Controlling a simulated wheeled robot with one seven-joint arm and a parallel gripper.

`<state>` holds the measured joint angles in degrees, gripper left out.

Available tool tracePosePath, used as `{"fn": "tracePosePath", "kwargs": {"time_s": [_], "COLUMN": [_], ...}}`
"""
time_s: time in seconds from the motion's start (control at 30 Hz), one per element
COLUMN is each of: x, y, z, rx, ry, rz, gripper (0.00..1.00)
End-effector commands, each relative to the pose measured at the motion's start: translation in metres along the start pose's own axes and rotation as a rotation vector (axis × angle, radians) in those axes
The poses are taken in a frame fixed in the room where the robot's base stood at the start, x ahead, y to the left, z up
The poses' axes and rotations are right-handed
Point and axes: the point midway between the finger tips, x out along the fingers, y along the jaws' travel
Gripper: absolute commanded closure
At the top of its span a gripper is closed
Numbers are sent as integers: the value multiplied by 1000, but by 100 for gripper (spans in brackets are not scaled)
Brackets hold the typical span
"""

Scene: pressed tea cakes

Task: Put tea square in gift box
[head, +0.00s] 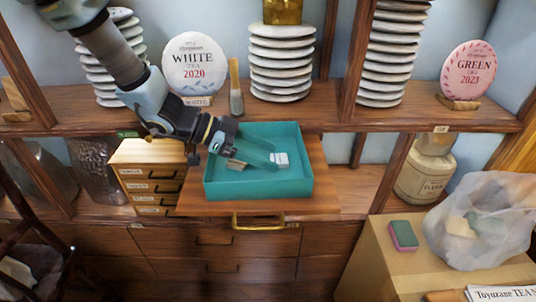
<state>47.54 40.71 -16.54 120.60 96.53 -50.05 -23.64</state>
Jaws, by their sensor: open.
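The teal gift box (214,188) stands open on a pulled-out wooden board in the middle of the head view. My gripper (236,157) reaches down from the upper left over the box's left side and is open. A small grey-brown piece (237,165) shows just under the gripper; I cannot tell whether it is the tea square or part of the gripper. A small pale piece with dark marks (280,159) shows inside the box towards the right; whether it is the tea square's wrapper or label is too small to tell.
A small drawer chest (148,177) stands left of the box. Stacks of pale discs (281,62) and round signs (195,64) line the shelf above. At lower right, a carton (375,262) carries a green-and-pink block (403,235) and a plastic bag (480,225).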

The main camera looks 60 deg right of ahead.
Motion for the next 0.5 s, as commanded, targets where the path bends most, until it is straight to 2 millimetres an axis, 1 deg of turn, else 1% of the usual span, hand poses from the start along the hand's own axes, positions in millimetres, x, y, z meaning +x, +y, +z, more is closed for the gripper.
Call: {"fn": "tracePosePath", "kwargs": {"time_s": [0.3,0.4,0.5], "x": [-65,-83,-98], "y": [-1,-1,-1], "z": [2,2,1], "rx": [0,0,0], "ry": [0,0,0], "rz": [-5,-5,-4], "gripper": [22,22,22]}}
